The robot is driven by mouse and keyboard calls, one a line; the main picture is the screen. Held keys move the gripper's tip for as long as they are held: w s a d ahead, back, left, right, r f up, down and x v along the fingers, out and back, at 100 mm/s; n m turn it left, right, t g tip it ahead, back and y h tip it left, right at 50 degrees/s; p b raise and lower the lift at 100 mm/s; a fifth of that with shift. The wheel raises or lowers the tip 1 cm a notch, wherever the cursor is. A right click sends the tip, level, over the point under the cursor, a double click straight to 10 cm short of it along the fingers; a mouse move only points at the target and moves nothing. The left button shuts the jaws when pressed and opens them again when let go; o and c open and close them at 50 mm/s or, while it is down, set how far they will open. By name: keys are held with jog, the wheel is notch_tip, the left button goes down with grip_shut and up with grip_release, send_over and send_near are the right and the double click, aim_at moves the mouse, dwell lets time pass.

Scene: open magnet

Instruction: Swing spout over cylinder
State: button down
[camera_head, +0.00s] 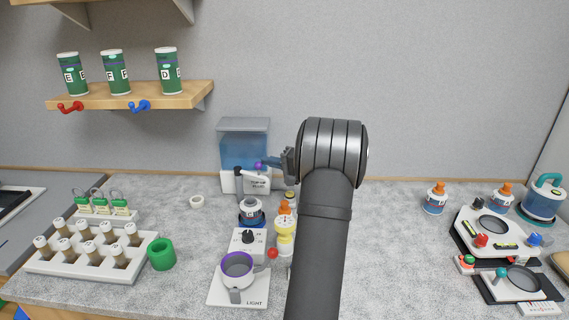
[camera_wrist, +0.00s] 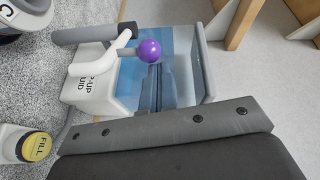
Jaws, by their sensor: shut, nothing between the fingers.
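The spout (camera_head: 240,184) is a grey tube with a black end on the fluid dispenser (camera_head: 246,150); it also shows in the wrist view (camera_wrist: 88,34). A purple ball knob (camera_wrist: 149,51) sticks out from it on a short grey stem. My gripper (camera_head: 273,161) is shut and empty, its tips close to the knob; in the wrist view the tips (camera_wrist: 155,80) lie before the blue tank. I cannot tell whether they touch the knob. A round white, dark-rimmed vessel on a blue base (camera_head: 250,212) stands in front of the dispenser. I cannot tell whether it is the cylinder.
A vial rack (camera_head: 90,252) and a green ring (camera_head: 161,254) are at left. The counter right of my arm is clear up to the bottles.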

aim_at(259, 166)
jog(key=shift+s+a, duration=0.35)
jog(key=shift+s, duration=0.4)
jog(key=shift+s+a+f, duration=0.25)
jog(key=shift+s+a, duration=0.25)
jog(key=shift+s, duration=0.1)
jog(key=shift+s+a+m+t+h, duration=0.4)
jog(key=shift+s+a+m+t, duration=0.35)
jog(key=shift+s+t, duration=0.3)
